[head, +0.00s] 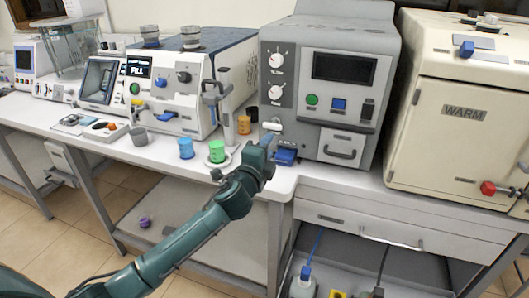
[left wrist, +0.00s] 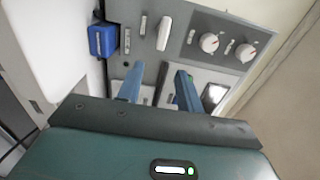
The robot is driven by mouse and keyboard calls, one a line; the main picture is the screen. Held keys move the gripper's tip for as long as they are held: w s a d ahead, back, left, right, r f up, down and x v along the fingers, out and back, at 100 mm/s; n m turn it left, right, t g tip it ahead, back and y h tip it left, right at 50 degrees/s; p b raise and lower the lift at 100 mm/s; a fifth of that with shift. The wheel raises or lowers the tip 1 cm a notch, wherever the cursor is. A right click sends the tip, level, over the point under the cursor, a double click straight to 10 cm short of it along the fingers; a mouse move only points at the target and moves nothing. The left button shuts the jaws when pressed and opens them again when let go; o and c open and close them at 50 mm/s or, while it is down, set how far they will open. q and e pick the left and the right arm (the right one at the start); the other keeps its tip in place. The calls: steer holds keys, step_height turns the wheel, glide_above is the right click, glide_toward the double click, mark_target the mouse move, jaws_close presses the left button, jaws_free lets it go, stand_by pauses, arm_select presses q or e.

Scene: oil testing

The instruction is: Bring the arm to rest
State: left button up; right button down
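My left arm reaches in from the lower left in the head view. Its left gripper (head: 268,139) is at the lower left front of the grey oven-like machine (head: 340,118), partly hidden by its own wrist. A white handle (left wrist: 164,33) and a blue block (left wrist: 102,41) on that machine lie beyond the fingertips. My right gripper is not in view.
A green cup (head: 217,152), a blue cup (head: 186,149) and a grey cup (head: 139,137) stand on the white bench left of my gripper. The FILL machine (head: 165,95) stands behind them. The cream WARM cabinet (head: 463,110) is at right. Open floor (head: 75,225) shows at lower left.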

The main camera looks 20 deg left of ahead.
arm_select(q)
steer(key=shift+s, duration=0.8)
steer(key=shift+f, duration=0.1)
steer(key=s+d+f+n+g+h, duration=0.1)
steer(key=s+d+f+n+g, duration=0.1)
steer(key=s+f+n, duration=0.4)
steer(key=s+d+f+n+g+h, duration=0.1)
steer(key=s+d+f+g, duration=0.1)
steer(key=s+f, duration=0.7)
steer(key=s+f+n+g, duration=0.1)
steer(key=s+f+n, duration=0.3)
steer(key=s, duration=0.4)
steer(key=s+d+f+n+g+p, duration=0.1)
steer(key=s+f+n, duration=0.3)
steer(key=s, duration=0.4)
steer(key=shift+f+n+g+h, duration=0.3)
steer(key=shift+g+h, duration=0.1)
steer(key=shift+g, duration=0.3)
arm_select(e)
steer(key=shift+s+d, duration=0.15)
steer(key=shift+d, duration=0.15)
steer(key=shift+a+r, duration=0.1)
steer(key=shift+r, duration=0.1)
